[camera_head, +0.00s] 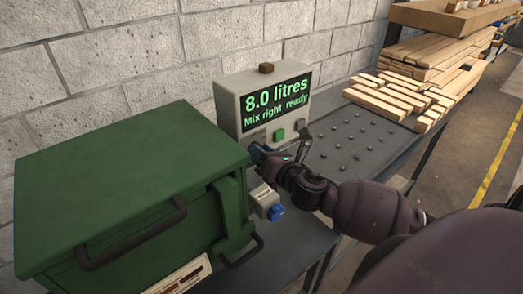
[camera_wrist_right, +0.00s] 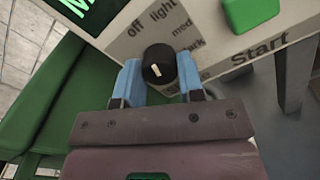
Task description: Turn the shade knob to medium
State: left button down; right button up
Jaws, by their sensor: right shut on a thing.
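The shade knob (camera_wrist_right: 158,66) is round and black with a short white mark, on the pale front of the control box (camera_head: 230,99). Printed labels around it read off, light, med and a partly hidden one ending in "ark". I cannot tell which label the white mark points to. My right gripper (camera_wrist_right: 160,78) has its blue fingers on either side of the knob, shut on it. In the head view my right gripper (camera_head: 262,154) is at the box's lower front and hides the knob. My left gripper is not in view.
The box's display (camera_head: 275,102) reads "8.0 litres, Mix right ready". A green button (camera_head: 278,135) is close to my gripper, near a Start label in the wrist view. A green lidded cabinet (camera_head: 120,185) stands to the left. Stacked timber (camera_head: 400,95) lies to the right.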

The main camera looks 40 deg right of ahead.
jog(key=m+p, duration=0.4)
jog(key=m, duration=0.8)
jog(key=shift+p, duration=0.3)
jog(key=shift+m, duration=0.3)
jog(key=o, duration=0.9)
jog(key=shift+s, duration=0.1)
jog(key=shift+s+d+b, duration=0.15)
jog(key=shift+s+b, duration=0.05)
jog(key=shift+s, duration=1.55)
jog(key=shift+s+d+b, duration=0.15)
jog(key=shift+s+b, duration=0.1)
jog(key=shift+s, duration=1.55)
jog(key=shift+s+d+b, duration=0.15)
jog(key=shift+s+b, duration=0.05)
jog(key=shift+s, duration=1.55)
